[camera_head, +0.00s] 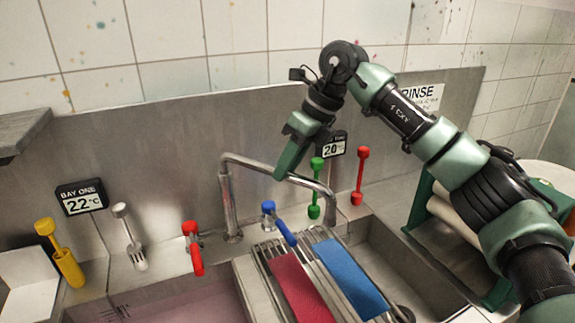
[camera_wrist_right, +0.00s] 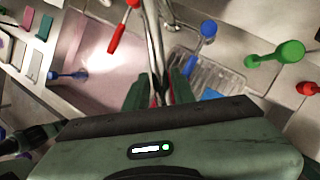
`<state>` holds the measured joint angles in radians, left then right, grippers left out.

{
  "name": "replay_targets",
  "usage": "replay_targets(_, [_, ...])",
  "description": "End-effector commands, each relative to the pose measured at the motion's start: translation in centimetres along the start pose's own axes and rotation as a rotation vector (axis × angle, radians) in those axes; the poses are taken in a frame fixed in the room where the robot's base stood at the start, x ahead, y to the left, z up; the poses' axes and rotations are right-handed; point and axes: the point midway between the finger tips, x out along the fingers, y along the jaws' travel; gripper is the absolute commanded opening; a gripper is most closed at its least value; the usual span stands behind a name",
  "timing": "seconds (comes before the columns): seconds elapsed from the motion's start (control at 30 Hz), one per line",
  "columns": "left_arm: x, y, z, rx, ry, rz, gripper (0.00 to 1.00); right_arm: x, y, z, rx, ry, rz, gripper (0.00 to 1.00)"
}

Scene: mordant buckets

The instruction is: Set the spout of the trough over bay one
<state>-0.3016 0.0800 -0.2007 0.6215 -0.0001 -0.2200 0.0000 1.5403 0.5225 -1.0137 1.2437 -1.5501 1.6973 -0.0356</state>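The chrome spout (camera_head: 264,166) rises from the back ledge, bends right, and its tip hangs over the rack side, right of bay one. The bay one basin (camera_head: 190,303) holds pinkish liquid at lower left and also shows in the right wrist view (camera_wrist_right: 90,50). The bay one sign (camera_head: 80,198) reads 22°C. My right gripper (camera_head: 281,174) points down at the spout's horizontal stretch. In the right wrist view the spout (camera_wrist_right: 156,50) runs between its two separated fingers (camera_wrist_right: 159,88), with slim gaps beside it. Contact is unclear. My left gripper is not in view.
A metal rack (camera_head: 268,262) with a pink cloth (camera_head: 300,288) and a blue cloth (camera_head: 345,277) lies between the basins. A RINSE sign (camera_head: 421,95) hangs right. Open space lies above bay one.

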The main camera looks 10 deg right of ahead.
Motion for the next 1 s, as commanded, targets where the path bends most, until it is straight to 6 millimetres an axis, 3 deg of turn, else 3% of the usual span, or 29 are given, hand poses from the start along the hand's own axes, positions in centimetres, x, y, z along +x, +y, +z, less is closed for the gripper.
replay_targets(0.03, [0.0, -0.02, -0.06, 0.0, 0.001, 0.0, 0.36, -0.01, 0.0, 0.0, 0.0, 0.0, 0.0, 0.08])
replay_targets(0.07, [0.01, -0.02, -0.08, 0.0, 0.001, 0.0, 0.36, -0.01, 0.0, 0.0, 0.0, 0.0, 0.0, 0.0])
replay_targets(1.0, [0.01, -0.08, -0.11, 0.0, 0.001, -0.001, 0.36, -0.06, 0.0, 0.02, 0.0, -0.001, 0.0, 0.0])
